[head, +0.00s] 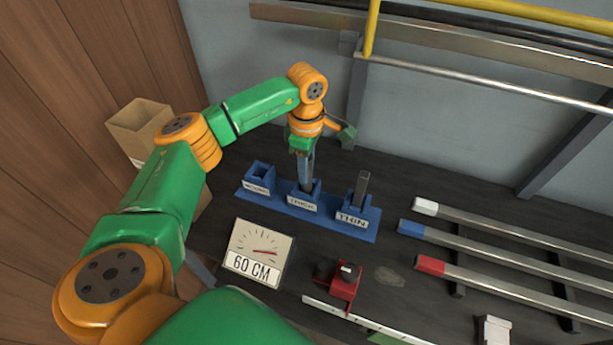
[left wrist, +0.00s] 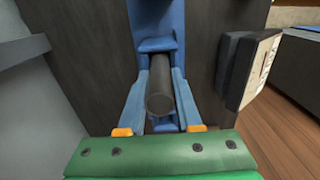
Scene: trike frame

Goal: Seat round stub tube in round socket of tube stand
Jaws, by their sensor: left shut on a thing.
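The blue tube stand (head: 360,232) lies on the dark bench with three sockets in a row. The left socket (head: 259,178) looks empty; its label is hard to read. The middle one (head: 303,202) reads THICK, and the right one (head: 352,215) reads THIN and has a grey tube (head: 362,188) upright in it. My left gripper (head: 305,172) points down over the middle socket. In the left wrist view its fingers are shut on a dark round tube (left wrist: 160,103), with blue stand parts (left wrist: 157,46) just beyond. I cannot tell how deep its lower end sits. My right gripper is out of view.
A 60 CM dial board (head: 258,252) and a red clamp-like fixture (head: 346,284) stand in front of the stand. Several long metal bars with coloured ends (head: 430,265) lie at the right. A cardboard box (head: 140,125) is at the left; the wall is behind.

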